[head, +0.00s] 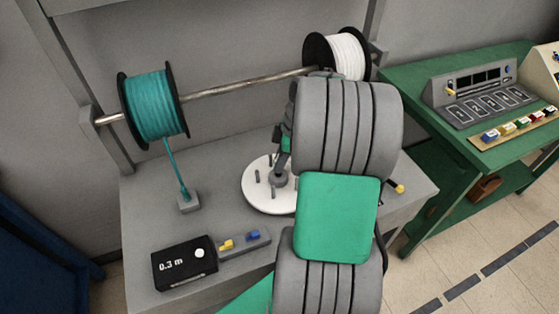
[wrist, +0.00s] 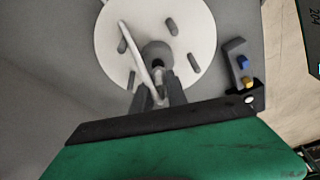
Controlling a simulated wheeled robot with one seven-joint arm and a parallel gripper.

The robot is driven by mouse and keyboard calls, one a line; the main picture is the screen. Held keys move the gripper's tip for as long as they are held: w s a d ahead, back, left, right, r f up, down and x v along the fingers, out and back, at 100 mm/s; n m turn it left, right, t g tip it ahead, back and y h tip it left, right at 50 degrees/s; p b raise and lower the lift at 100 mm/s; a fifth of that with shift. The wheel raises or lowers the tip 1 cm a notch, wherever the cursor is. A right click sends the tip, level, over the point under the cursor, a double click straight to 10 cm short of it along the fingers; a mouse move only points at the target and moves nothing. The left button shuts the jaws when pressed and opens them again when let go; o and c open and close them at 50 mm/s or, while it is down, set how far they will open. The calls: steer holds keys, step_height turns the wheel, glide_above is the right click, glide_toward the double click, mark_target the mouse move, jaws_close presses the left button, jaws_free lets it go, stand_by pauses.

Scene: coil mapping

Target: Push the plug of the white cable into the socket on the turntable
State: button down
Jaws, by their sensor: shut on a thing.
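The turntable is a white disc (head: 255,199) with several grey pegs, on the grey bench. It fills the upper middle of the wrist view (wrist: 118,52). A round grey hub (wrist: 157,52) stands on it just ahead of my fingers; I cannot tell if this is the socket. My gripper (wrist: 158,84) is shut on the plug end of the white cable, low over the disc. The white cable (wrist: 134,46) runs from between the fingers up and left across the disc. The plug tip and its contact with anything are hidden. In the head view my arm covers much of this.
A white spool (head: 346,55) and a teal spool (head: 152,105) hang on a metal rod (head: 245,82). The teal cable drops to a grey block (head: 188,203). A black "0.3 m" box (head: 184,264) stands front left. A green table (head: 405,85) with a panel is right.

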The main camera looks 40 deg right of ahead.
steer(key=shift+f+b, duration=0.95)
steer(key=shift+f, duration=0.1)
stand_by(0.7)
steer(key=c, duration=1.2)
jaws_free()
steer(key=shift+c, duration=0.2)
steer(key=shift+r, duration=0.1)
